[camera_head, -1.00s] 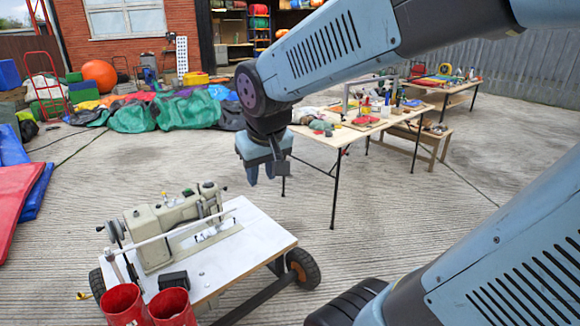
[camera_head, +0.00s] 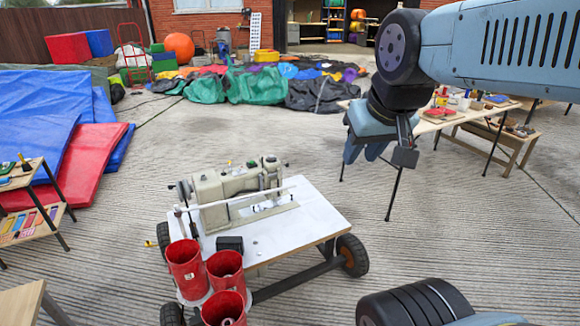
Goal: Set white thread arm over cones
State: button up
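The white thread arm (camera_head: 238,197) is a long thin bar running roughly level in front of the cream sewing machine (camera_head: 235,190). It joins a short upright post at the left edge of the white wheeled table (camera_head: 310,221). Three red cylindrical holders (camera_head: 185,266) stand at the table's near left corner, in front of the post. Small pale tops show inside some of them; I cannot tell whether these are cones. My gripper (camera_head: 364,158) hangs in the air, fingers down, right of and beyond the machine. Its blue fingers look apart and empty.
A small black box (camera_head: 230,243) sits on the table near the holders. A wooden rack (camera_head: 32,205) stands at the left, with red and blue mats (camera_head: 80,165) behind it. A cluttered worktable (camera_head: 465,115) is at the right.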

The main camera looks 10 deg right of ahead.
aim_at(179, 214)
jog(key=k, duration=1.2)
jog(key=u, duration=0.4)
jog(key=i, duration=1.85)
jog(key=z, duration=0.55)
